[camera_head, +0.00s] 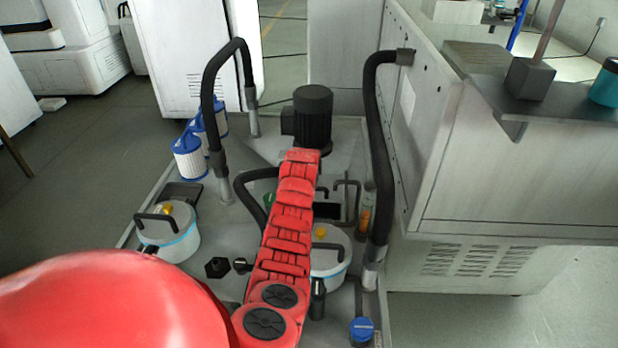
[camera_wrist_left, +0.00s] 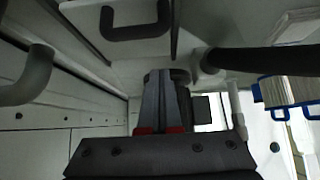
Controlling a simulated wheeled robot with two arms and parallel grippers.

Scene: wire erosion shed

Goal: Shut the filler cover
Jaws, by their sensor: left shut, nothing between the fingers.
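I cannot tell for certain which part is the filler cover. A dark rectangle (camera_head: 327,211), possibly its opening, shows just right of my red arm, with a bent dark handle (camera_head: 349,186) beside it. The left wrist view shows a black U-shaped handle (camera_wrist_left: 136,22) on a grey surface; I cannot tell whether it belongs to the cover. My left gripper (camera_wrist_left: 163,76) is shut and empty, apart from that handle in the picture. In the head view my red forearm hides it and part of the unit's deck. My right gripper is not in view.
Two curved black rails (camera_head: 211,90), (camera_head: 377,150) flank the deck. A black motor (camera_head: 313,115) stands at its far end. A lidded canister (camera_head: 175,240), blue-white filters (camera_head: 188,160) and a blue cap (camera_head: 362,329) are around my arm. A grey machine wall (camera_head: 440,130) closes the right.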

